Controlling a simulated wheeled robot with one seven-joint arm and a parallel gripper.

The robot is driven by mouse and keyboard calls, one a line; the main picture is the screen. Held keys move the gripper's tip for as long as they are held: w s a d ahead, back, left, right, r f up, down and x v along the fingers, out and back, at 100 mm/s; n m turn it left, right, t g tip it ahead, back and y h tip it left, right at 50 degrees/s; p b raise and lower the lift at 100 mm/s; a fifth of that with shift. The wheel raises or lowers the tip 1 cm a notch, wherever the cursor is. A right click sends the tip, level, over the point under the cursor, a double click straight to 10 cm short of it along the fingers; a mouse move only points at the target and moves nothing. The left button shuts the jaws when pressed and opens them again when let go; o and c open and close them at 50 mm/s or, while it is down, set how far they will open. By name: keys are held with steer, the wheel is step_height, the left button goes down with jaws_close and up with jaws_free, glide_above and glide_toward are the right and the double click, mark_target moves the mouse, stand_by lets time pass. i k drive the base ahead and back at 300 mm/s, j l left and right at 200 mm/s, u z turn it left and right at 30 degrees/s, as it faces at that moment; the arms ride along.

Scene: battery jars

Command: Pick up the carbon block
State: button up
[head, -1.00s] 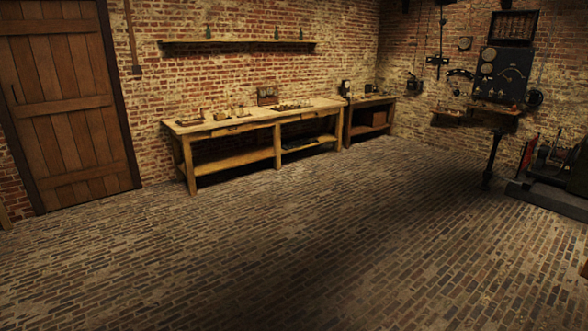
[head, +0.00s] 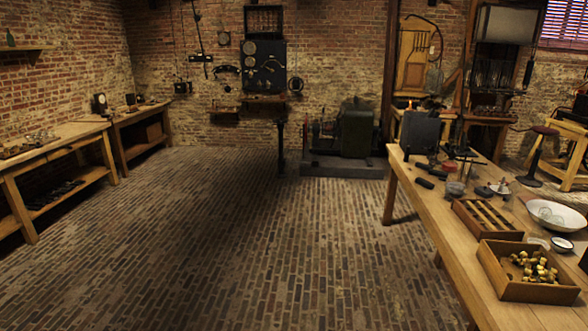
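My gripper is not in the head view. I cannot pick out the carbon block with certainty. Small dark pieces lie at the far end of the wooden table on the right, among them a dark block-like piece (head: 424,183) near the left edge. They are too small to tell which, if any, is the carbon block. A dark upright panel (head: 420,132) stands at that table's far end.
The right table (head: 432,217) carries an open box of brass parts (head: 530,290), a slotted wooden tray (head: 488,233) and a white bowl (head: 556,214). A workbench (head: 62,147) stands at left. A machine (head: 356,130) stands at the back. The brick floor between is clear.

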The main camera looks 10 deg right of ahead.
mark_target(407, 152)
steer(key=i+l+z, duration=0.3)
steer(key=i, duration=0.8)
steer(key=i+j+z, duration=0.3)
steer(key=i, duration=0.85)
steer(key=i+z, duration=0.1)
steer(key=i, duration=1.3)
steer(key=i+j+z, duration=0.15)
steer(key=i, duration=0.6)
steer(key=i+j, duration=0.1)
steer(key=i, duration=0.6)
steer(key=i+l+z, duration=0.1)
steer(key=i+z, duration=0.25)
steer(key=i, duration=0.2)
steer(key=i+j+z, duration=0.1)
steer(key=i+z, duration=0.25)
steer(key=i, duration=0.2)
steer(key=i+j+z, duration=0.2)
steer(key=i+z, duration=0.2)
steer(key=i, duration=0.15)
